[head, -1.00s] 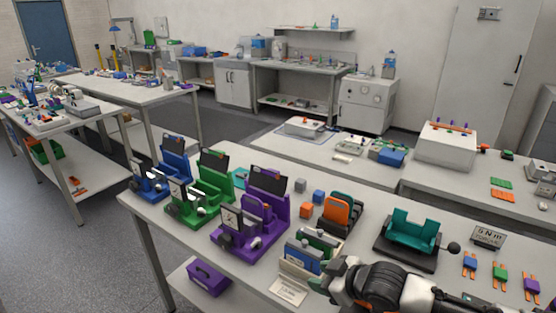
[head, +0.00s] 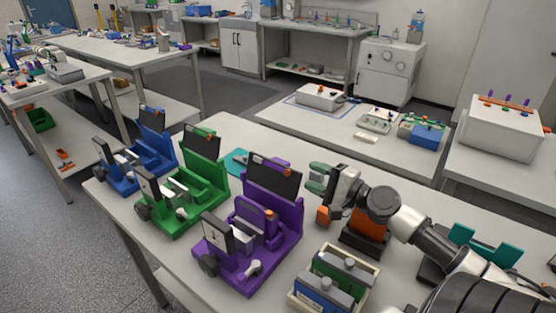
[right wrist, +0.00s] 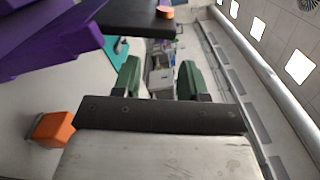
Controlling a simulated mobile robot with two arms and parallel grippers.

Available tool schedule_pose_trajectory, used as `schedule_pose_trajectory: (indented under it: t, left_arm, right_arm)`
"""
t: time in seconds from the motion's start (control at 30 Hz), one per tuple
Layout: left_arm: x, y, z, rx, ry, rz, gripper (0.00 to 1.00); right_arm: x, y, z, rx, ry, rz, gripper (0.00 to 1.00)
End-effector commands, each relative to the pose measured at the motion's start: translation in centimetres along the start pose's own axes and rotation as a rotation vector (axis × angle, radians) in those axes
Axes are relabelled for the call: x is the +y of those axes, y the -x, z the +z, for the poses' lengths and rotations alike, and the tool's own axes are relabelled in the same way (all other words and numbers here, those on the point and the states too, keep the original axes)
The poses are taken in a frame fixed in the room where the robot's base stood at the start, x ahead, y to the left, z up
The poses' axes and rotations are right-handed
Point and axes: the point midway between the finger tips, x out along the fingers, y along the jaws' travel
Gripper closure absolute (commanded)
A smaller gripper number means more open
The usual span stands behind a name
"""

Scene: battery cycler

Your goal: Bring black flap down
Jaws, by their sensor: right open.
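Three cycler fixtures stand in a row: blue (head: 150,163), green (head: 203,190) and purple (head: 285,222). Each has a raised black flap at its back: the blue one's flap (head: 151,118), the green one's flap (head: 202,142) and the purple one's flap (head: 272,180). My right gripper (head: 316,178) is open and empty, just right of the purple fixture's flap, apart from it in the head view. In the right wrist view, the green fingers (right wrist: 160,82) are spread, with a black flap (right wrist: 140,16) and purple parts (right wrist: 45,38) at upper left. My left gripper is not in view.
An orange block (head: 323,215) and an orange item (head: 364,232) sit below my right arm. A teal holder (head: 485,245) is at the right. The back table holds a white box (head: 498,130).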

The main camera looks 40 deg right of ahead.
Motion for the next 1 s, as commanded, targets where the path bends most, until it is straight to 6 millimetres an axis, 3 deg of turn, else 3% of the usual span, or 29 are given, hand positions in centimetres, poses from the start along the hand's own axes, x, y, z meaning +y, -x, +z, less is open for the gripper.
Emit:
schedule_pose_trajectory:
  t: [0.2,0.6,0.8,1.0]
  left_arm:
    - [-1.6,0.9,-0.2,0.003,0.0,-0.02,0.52]
    - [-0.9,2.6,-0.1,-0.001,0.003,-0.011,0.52]
    - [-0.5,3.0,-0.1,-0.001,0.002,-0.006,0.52]
    - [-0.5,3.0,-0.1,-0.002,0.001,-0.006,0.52]
  right_arm:
    - [-0.4,-2.4,0.0,0.001,0.001,-0.005,0.57]
    - [-0.4,-8.5,0.0,0.002,-0.001,-0.004,0.57]
    - [-0.2,-10.2,-0.1,0.002,-0.002,-0.003,0.57]
    - [-0.1,-10.7,-0.1,0.002,0.0,-0.002,0.57]
